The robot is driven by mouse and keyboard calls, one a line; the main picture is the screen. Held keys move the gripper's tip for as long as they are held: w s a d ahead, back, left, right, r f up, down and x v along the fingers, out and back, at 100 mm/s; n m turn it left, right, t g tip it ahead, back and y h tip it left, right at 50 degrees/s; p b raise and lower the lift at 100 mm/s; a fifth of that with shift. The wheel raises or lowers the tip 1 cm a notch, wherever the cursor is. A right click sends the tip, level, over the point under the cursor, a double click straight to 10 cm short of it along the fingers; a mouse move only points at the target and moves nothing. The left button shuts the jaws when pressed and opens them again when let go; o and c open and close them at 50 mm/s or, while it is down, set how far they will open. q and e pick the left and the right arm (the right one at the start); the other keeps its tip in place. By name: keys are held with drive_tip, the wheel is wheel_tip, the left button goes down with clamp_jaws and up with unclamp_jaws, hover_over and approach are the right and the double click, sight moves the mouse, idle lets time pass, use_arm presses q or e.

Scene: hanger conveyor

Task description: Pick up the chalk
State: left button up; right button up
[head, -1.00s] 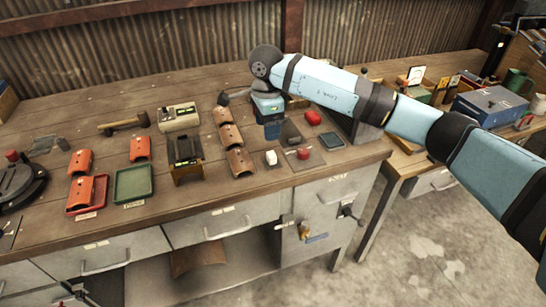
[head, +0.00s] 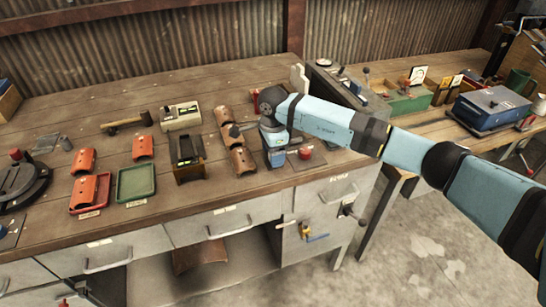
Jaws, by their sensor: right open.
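My right gripper (head: 276,160) points down over the front right part of the workbench, its arm coming in from the right. It is open. The small white block that looks like the chalk is hidden behind the gripper now; whether it lies between the fingers cannot be seen. My left gripper is not in view.
Further left are a dark box-shaped stand (head: 187,158), a green tray (head: 136,184), a red tray (head: 104,190) and a hammer (head: 126,123). The bench's back left is clear.

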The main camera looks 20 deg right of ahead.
drive_tip(key=c, duration=1)
